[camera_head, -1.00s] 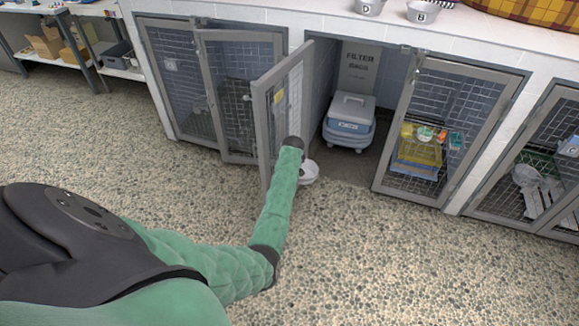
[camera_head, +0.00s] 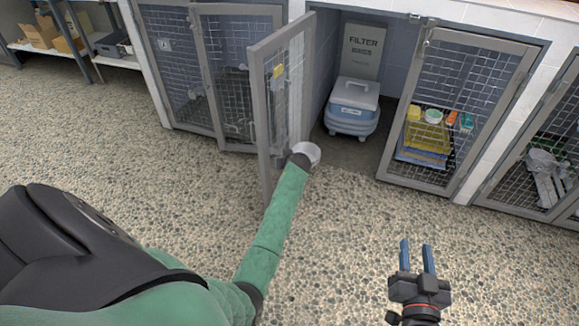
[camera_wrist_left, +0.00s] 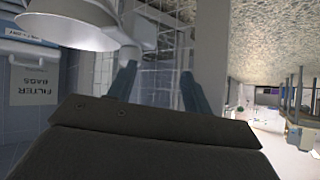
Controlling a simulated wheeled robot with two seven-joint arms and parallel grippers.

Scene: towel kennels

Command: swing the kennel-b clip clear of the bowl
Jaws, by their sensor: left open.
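A pale round bowl (camera_head: 307,151) shows in the head view low beside the open grey mesh door (camera_head: 262,110), partly covered by my left arm's end. In the left wrist view the bowl (camera_wrist_left: 62,18) hangs at the upper left, near the mesh. A pale rounded fitting (camera_wrist_left: 144,28) sits beside it; I cannot tell whether this is the clip. My left gripper (camera_wrist_left: 158,80) has its blue fingers apart, below the fitting and in front of the mesh, with nothing seen between them. My right gripper (camera_head: 416,250) is open and empty over the floor.
The open kennel holds a blue-and-white wheeled case (camera_head: 352,105) and a filter box (camera_head: 361,50). A closed door (camera_head: 455,100) stands to the right, with coloured items behind it. The pebbled floor (camera_head: 340,230) between my arms is clear.

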